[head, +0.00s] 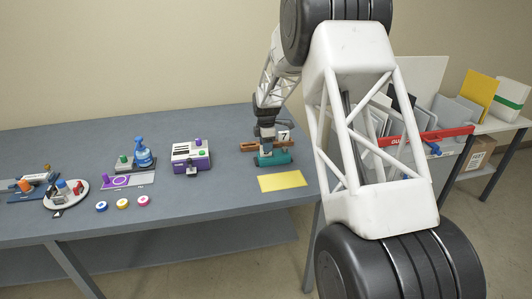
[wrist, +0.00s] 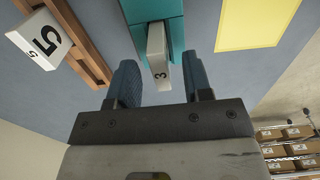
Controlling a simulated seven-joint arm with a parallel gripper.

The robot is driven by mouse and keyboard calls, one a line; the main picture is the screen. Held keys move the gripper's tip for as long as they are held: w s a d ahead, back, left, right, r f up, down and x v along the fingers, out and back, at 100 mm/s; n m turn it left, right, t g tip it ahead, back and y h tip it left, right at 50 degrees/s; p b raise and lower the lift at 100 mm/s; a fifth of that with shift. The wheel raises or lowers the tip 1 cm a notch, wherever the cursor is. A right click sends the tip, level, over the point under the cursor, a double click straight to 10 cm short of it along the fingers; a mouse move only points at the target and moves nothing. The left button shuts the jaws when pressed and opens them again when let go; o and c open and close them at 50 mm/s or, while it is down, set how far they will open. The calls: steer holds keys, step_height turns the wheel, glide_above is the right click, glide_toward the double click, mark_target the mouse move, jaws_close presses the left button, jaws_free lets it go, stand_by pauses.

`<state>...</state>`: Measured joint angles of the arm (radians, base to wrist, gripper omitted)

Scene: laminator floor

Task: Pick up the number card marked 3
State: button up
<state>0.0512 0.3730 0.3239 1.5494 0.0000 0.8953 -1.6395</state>
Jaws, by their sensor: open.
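The number card marked 3 (wrist: 157,60) is a pale block at the teal holder (wrist: 160,10), which also shows in the head view (head: 275,159). In the wrist view the card lies between the two blue fingers of my gripper (wrist: 162,82). The fingers are open, with a visible gap on each side of the card. In the head view my gripper (head: 266,138) is above the teal holder and hides the 3 card.
A card marked 5 (wrist: 40,38) stands at the wooden rack (wrist: 82,50). In the head view a card there (head: 284,135) looks like 7. A yellow sheet (head: 282,181) lies in front. A purple-and-white machine (head: 190,156) stands left. The table front (head: 215,205) is clear.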

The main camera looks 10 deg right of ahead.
steer(key=shift+f, duration=1.4)
jaws_close()
